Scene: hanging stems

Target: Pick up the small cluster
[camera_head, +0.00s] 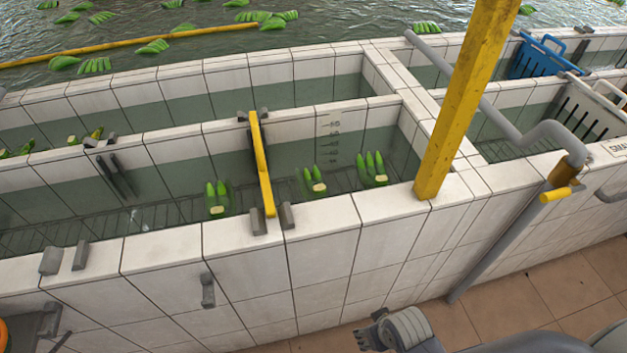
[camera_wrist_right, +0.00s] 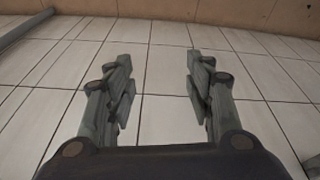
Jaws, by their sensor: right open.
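Small green banana clusters float in the near tiled tank. One cluster (camera_head: 217,200) is left of the yellow bar, a second cluster (camera_head: 315,183) is right of it, and a third cluster (camera_head: 373,168) is farther right. I cannot tell which one the task means. My right gripper (camera_head: 368,336) is low outside the tank's front wall, below and apart from the clusters. In the right wrist view it (camera_wrist_right: 159,75) is open and empty, facing white tiles. My left gripper is not in view.
The tiled tank wall (camera_head: 325,218) lies between my right gripper and the clusters. A yellow bar (camera_head: 262,165) crosses the tank. A thick yellow post (camera_head: 465,95) and a grey pipe (camera_head: 500,222) stand at the right. A blue crate (camera_head: 537,57) is behind. Tan floor (camera_head: 535,285) is clear.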

